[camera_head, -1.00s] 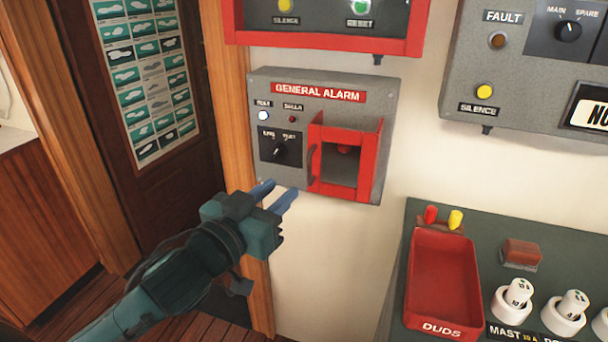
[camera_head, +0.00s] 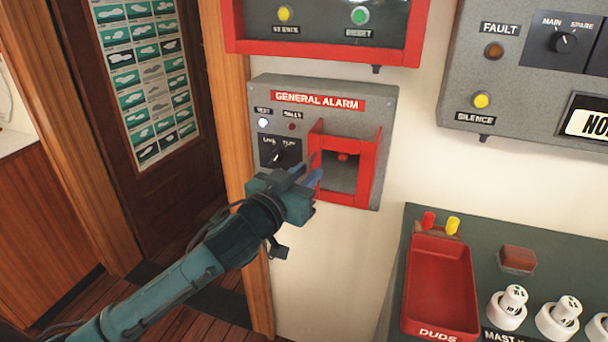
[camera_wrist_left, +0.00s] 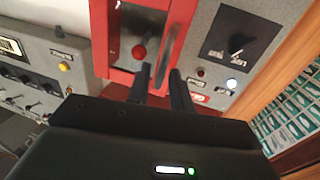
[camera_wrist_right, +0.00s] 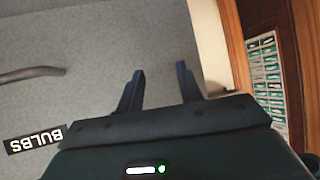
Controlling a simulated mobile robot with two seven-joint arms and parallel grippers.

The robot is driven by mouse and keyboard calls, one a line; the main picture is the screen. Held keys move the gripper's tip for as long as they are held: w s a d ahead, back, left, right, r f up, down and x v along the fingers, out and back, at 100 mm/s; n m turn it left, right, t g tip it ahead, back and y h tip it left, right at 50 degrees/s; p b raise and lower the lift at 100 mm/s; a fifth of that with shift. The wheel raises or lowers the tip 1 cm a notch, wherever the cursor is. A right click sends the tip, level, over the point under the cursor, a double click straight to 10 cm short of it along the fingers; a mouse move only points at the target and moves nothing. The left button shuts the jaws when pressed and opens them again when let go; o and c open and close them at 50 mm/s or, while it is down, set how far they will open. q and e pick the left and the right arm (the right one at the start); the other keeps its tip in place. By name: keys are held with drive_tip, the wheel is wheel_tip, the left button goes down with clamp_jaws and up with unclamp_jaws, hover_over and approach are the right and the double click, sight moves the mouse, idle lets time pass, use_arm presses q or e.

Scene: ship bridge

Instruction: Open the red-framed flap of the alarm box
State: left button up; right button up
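The grey alarm box (camera_head: 384,110) labelled GENERAL ALARM is mounted on the wall in the head view. Its red-framed flap (camera_head: 366,168) looks shut, with a red button (camera_head: 343,157) visible behind it. In the left wrist view the flap's frame (camera_wrist_left: 99,35), the red button (camera_wrist_left: 139,52) and the upright handle (camera_wrist_left: 166,48) show. My left gripper (camera_head: 315,168) is open at the flap's left edge. Its fingers (camera_wrist_left: 161,72) point at the handle, which appears between the tips; contact cannot be told. My right gripper (camera_wrist_right: 160,78) is open and empty, facing a grey surface.
A red-framed panel (camera_head: 330,52) sits above the alarm box. A grey fault panel (camera_head: 475,70) is to the right. Below right is a console with a red DUDS tray (camera_head: 440,285) and white knobs. A wooden door post (camera_head: 237,110) stands close left of the box.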

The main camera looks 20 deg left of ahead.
use_arm(q)
clamp_jaws()
idle(0.5)
